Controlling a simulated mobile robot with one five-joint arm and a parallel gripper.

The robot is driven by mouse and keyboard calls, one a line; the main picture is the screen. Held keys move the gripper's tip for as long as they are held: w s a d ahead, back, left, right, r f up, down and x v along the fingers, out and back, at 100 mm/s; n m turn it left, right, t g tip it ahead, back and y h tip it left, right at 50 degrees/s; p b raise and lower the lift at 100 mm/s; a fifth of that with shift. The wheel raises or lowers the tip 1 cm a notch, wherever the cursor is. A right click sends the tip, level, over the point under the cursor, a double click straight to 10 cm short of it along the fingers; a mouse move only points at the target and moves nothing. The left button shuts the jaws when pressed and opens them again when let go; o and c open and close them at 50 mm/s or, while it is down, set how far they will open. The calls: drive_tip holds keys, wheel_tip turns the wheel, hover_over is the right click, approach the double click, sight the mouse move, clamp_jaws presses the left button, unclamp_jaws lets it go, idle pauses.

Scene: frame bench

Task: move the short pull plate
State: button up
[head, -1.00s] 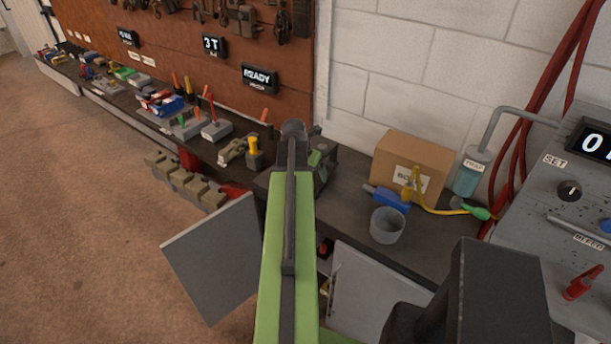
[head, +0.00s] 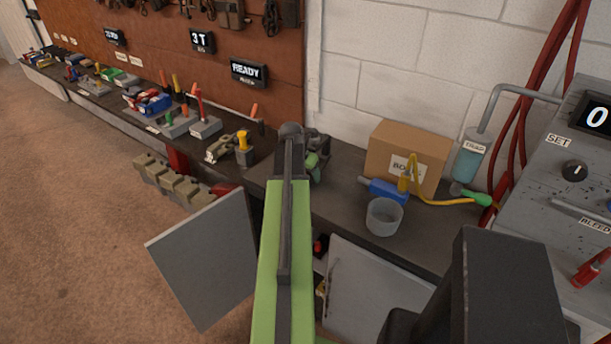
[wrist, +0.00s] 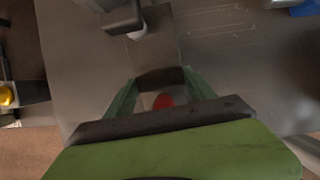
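In the wrist view, a grey plate-like strip (wrist: 155,52) runs down the dark bench top to a dark end face between the fingertips of my gripper (wrist: 160,74). I take this strip for the short pull plate, but cannot be sure. The two green fingers stand apart on either side of its end. Whether they press on it is not clear. A small red spot (wrist: 163,101) shows between the fingers.
A grey control panel (head: 560,215) is at far right. An open grey door panel (head: 208,262) juts out below the bench; floor lies left.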

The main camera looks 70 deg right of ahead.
clamp_jaws()
drive_tip(key=shift+a, duration=0.1)
drive_tip(key=shift+w+a, duration=0.3)
drive_tip(key=shift+a, duration=0.6)
drive_tip(key=shift+w+a, duration=0.3)
drive_tip(key=shift+a, duration=0.55)
drive_tip(key=shift+w+a, duration=0.35)
drive_tip(key=shift+a, duration=0.25)
drive_tip(key=o, duration=0.8)
unclamp_jaws()
